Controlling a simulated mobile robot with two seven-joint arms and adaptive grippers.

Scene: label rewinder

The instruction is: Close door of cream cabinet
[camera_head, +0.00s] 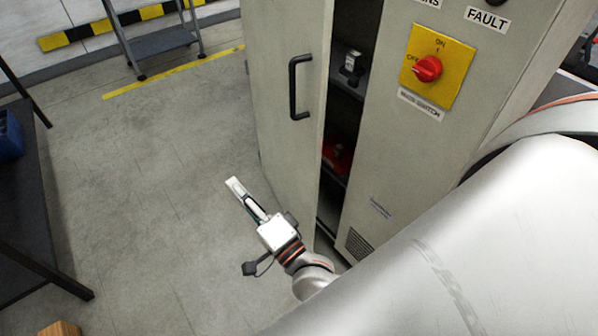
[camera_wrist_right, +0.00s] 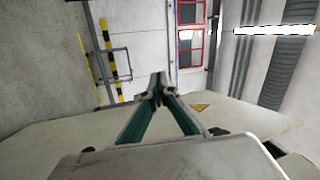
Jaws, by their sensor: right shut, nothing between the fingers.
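The cream cabinet (camera_head: 400,160) stands right of centre in the head view. Its door (camera_head: 275,110) stands ajar, with a dark gap showing the shelves inside. A black bar handle (camera_head: 299,87) is on the door's outer face. My right gripper (camera_head: 235,185) is in front of the door's lower part, to the left of and below the handle. Its fingers are together and hold nothing; they also show closed in the right wrist view (camera_wrist_right: 157,85). I cannot tell whether any part of it touches the door. My left gripper is not in view.
The cabinet front has a red switch (camera_head: 428,68) on a yellow plate. A red item (camera_head: 337,155) and a small dark item (camera_head: 352,65) sit inside. A dark table (camera_head: 30,200) is at the left and a grey cart (camera_head: 160,42) at the back. The floor between is clear.

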